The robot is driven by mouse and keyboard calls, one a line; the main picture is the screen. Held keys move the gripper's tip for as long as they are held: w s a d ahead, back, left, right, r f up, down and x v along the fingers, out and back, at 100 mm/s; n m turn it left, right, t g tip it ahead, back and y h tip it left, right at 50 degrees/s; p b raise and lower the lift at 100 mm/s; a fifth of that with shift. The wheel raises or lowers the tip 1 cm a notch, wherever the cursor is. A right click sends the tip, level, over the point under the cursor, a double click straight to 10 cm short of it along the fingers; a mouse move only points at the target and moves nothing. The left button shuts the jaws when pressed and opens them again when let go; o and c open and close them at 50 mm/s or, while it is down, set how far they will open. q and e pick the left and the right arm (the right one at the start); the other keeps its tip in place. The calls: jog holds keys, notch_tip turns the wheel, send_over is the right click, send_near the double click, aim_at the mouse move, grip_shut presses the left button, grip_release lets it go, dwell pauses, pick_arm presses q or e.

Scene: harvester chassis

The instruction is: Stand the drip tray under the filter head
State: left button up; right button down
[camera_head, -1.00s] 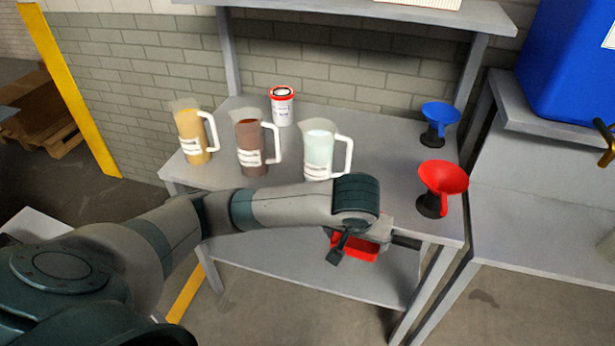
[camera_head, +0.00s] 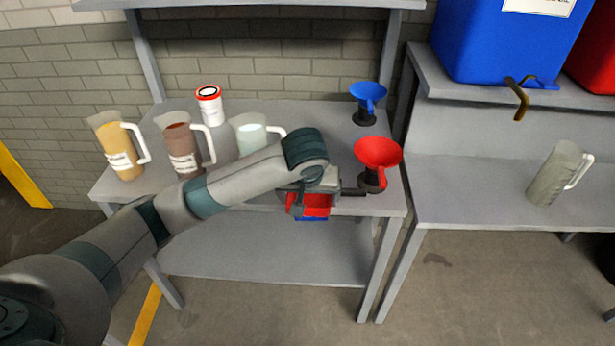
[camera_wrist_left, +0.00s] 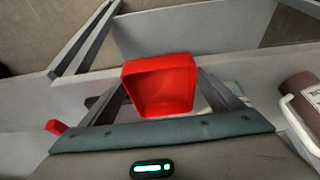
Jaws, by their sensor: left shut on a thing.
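A red open box, which I take for the drip tray (camera_head: 316,204), is in my left gripper (camera_head: 310,206), in front of the left bench's front edge. In the left wrist view the red tray (camera_wrist_left: 160,85) sits between the two fingers (camera_wrist_left: 163,95), its hollow side facing the camera. A blue patch (camera_head: 311,218) shows just below the tray in the head view; I cannot tell what it belongs to. I cannot clearly make out a filter head; a blue tank with a brass tap (camera_head: 519,98) stands on the right bench's raised shelf. My right gripper is not in view.
The left bench (camera_head: 130,195) holds yellow (camera_head: 117,145), brown (camera_head: 183,145) and pale (camera_head: 250,132) jugs, a red-lidded tub (camera_head: 209,106), a blue funnel (camera_head: 368,98) and a red funnel (camera_head: 377,155). A greyish jug (camera_head: 558,172) stands on the right bench (camera_head: 460,190), otherwise clear.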

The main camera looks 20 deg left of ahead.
pick_arm(q)
jog(key=w+a, duration=0.1)
jog(key=w, duration=0.2)
jog(key=w+p, duration=0.1)
jog(key=w, duration=0.2)
jog(key=w+a+p, duration=0.1)
jog(key=w, duration=0.2)
jog(key=shift+w+a, duration=0.35)
jog(key=shift+s+f+p, duration=0.1)
jog(key=shift+f+p, duration=0.65)
jog(key=shift+f, duration=1)
jog(key=o, duration=1)
jog(key=shift+f, duration=0.1)
